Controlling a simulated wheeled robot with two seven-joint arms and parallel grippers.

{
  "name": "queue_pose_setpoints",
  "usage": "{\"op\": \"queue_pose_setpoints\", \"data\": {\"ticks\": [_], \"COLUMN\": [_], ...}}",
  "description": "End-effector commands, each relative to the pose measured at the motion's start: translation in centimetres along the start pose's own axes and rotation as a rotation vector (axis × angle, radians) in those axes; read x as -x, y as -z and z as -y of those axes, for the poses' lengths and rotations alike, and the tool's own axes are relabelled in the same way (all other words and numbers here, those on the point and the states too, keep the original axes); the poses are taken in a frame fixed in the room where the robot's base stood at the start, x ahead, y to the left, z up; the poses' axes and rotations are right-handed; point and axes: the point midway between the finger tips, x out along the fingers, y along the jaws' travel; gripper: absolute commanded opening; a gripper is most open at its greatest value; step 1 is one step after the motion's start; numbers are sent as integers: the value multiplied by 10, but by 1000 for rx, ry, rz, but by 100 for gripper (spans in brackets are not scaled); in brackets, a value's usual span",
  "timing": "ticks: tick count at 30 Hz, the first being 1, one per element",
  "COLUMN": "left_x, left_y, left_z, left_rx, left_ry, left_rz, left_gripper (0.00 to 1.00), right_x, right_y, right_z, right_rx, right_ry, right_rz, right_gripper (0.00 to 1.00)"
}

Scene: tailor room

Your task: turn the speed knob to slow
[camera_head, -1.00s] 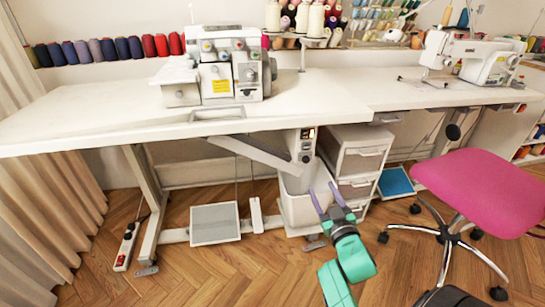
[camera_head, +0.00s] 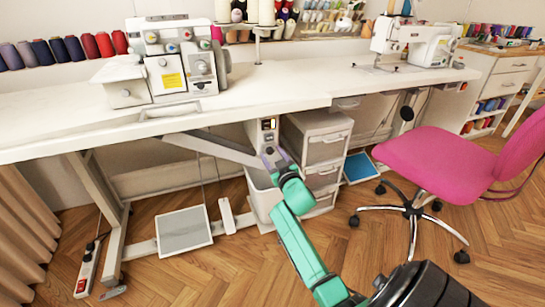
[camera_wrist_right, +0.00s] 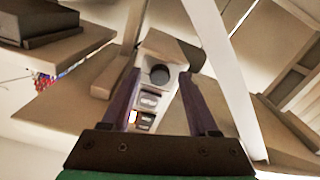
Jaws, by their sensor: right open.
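The control box (camera_head: 267,130) hangs under the front of the sewing table, with a small lit display at its top. In the right wrist view, the speed knob (camera_wrist_right: 159,74) is a dark round dial on the light control box (camera_wrist_right: 150,97). My right gripper (camera_head: 274,158) reaches up to the lower part of the box, partly covering it. In the right wrist view its two purple fingers (camera_wrist_right: 159,82) are apart, one on each side of the knob, holding nothing. Contact with the knob and its setting cannot be made out. My left gripper is not in view.
The white table (camera_head: 255,95) and a slanted grey bar (camera_head: 215,150) are close to the box. A drawer unit (camera_head: 318,150) stands right of it, a white bin (camera_head: 262,190) below. A pink chair (camera_head: 430,160) is at the right. Open floor lies in front.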

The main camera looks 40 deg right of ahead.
Motion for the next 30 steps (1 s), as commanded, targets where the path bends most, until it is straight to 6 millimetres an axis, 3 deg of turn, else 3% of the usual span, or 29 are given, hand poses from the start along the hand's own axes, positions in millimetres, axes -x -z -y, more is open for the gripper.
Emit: {"op": "queue_pose_setpoints", "data": {"ticks": [1, 6, 19, 30], "left_x": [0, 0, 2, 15], "left_y": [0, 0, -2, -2], "left_z": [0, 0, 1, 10], "left_rx": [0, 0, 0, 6], "left_ry": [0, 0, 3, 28], "left_rz": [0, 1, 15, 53], "left_gripper": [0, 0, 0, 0], "right_x": [0, 0, 1, 1], "right_y": [0, 0, 0, 0], "right_z": [0, 0, 0, 0], "right_rx": [0, 0, 54, 308], "right_ry": [0, 0, 1, 1], "right_rz": [0, 0, 0, 1], "right_gripper": [60, 0, 0, 0]}}
